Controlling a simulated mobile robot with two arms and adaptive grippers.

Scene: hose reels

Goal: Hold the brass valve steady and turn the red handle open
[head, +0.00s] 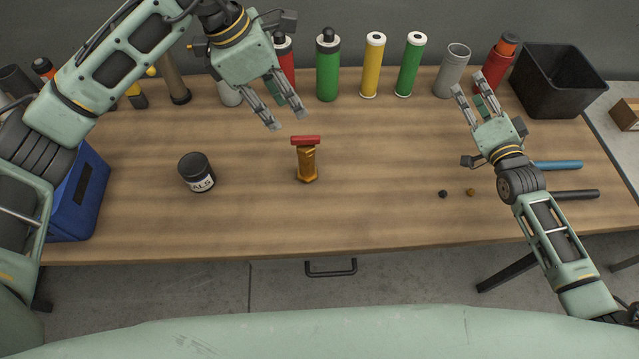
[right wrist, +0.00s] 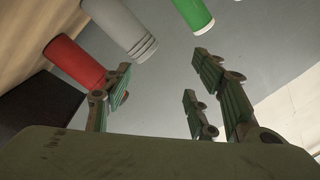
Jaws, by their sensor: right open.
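The brass valve (head: 307,165) stands upright on the wooden workbench near its middle. Its red handle (head: 305,141) lies crosswise on top. My left gripper (head: 287,121) is above the bench, up and to the left of the valve, apart from it. Its fingers are spread a little with nothing visible between them. My right gripper (head: 470,87) is over the right part of the bench, far from the valve, open and empty. Its spread fingers also show in the right wrist view (right wrist: 165,100); the valve is not in that view.
A black jar (head: 197,173) stands left of the valve. Green (head: 327,70) and yellow (head: 372,68) cylinders line the back. A grey cup (head: 453,72) and black bin (head: 556,82) stand back right, a blue box (head: 80,196) far left. The bench around the valve is clear.

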